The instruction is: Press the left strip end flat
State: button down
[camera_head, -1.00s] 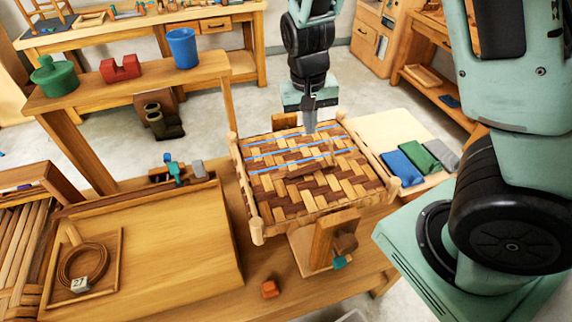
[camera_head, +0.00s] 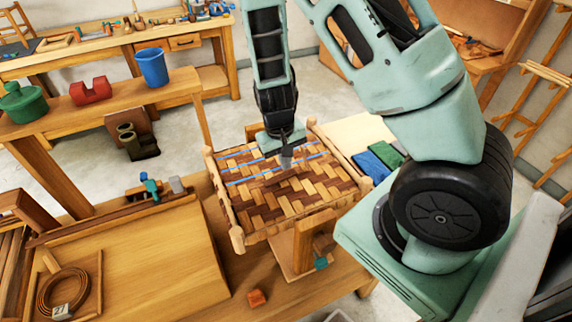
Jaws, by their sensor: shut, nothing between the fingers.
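A woven seat (camera_head: 283,193) of light and dark strips sits in a wooden frame on the bench. Blue lines cross its far part. A dark reddish-brown strip piece (camera_head: 286,179) lies near the middle of the weave, just in front of my gripper; I cannot tell whether its left end is raised. My gripper (camera_head: 286,164) is shut and empty, pointing down over the far middle of the seat. Its tip is close to the weave, but I cannot tell whether it touches. The arm hides part of the seat's far edge.
A coiled strip (camera_head: 68,290) lies in a tray at the lower left. A wooden clamp block (camera_head: 297,250) stands at the seat's front.

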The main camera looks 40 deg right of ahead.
aim_at(290, 175)
jog(key=shift+d+f, duration=0.1)
jog(key=shift+f, duration=1.05)
jog(key=shift+s+d+f+b, duration=0.1)
jog(key=shift+d+f+b, duration=0.05)
jog(key=shift+f+b, duration=0.5)
jog(key=shift+s+f, duration=0.3)
jog(key=shift+f+b, duration=0.1)
jog(key=shift+b, duration=0.2)
jog(key=shift+s, duration=0.1)
jog(key=shift+w+d+r+p, duration=0.1)
jog(key=shift+d+r+p, duration=0.05)
jog(key=shift+r+p, duration=0.35)
jog(key=shift+w+d+r+p, duration=0.1)
jog(key=shift+r+p, duration=0.4)
notch_tip(290, 175, up, 14)
jog(key=p, duration=0.1)
jog(key=shift+w+f, duration=0.15)
jog(key=shift+f, duration=0.1)
